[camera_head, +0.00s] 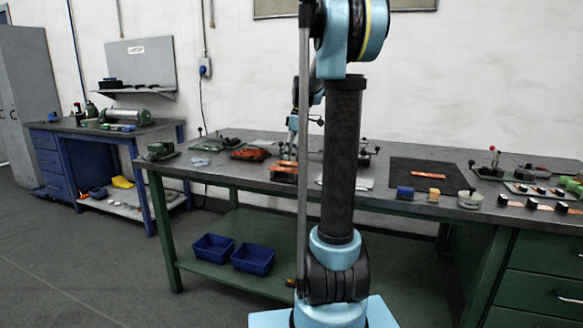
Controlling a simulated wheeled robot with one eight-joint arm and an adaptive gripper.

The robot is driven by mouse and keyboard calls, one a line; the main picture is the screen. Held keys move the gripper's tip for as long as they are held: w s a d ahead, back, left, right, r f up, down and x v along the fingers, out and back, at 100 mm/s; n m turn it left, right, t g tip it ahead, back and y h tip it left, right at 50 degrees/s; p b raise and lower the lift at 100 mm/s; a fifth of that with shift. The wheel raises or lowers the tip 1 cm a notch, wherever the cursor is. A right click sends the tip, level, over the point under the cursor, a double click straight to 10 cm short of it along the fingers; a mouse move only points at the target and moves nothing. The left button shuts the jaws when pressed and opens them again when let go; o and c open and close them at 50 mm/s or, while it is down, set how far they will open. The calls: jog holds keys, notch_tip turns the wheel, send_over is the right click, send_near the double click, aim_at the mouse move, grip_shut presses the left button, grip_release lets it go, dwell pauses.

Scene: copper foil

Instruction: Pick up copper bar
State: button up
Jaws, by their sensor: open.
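Copper-coloured bars (285,168) lie in a small dark stack or holder on the workbench, just left of my arm's upright link. A flat copper piece (428,175) lies on the dark mat to the right. I cannot tell which of these is the task's bar. My gripper (287,152) is small and partly hidden behind my arm, over the bench close above the stacked copper. It is open and nothing shows in it. Whether it touches the copper is too small to tell.
The dark mat (408,181) is mostly bare. A blue block (405,193), a tan block (434,195) and a round tin (470,199) stand along the bench's front edge. Clamps and copper strips crowd the right. Two blue bins (253,260) sit on the lower shelf.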

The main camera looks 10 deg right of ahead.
aim_at(293, 163)
jog(key=shift+a+f, duration=0.15)
jog(key=shift+f, duration=1.05)
jog(key=shift+c, duration=0.6)
jog(key=c, duration=1.2)
jog(key=shift+w+r, duration=0.1)
jog(key=shift+r, duration=0.05)
notch_tip(293, 163, up, 10)
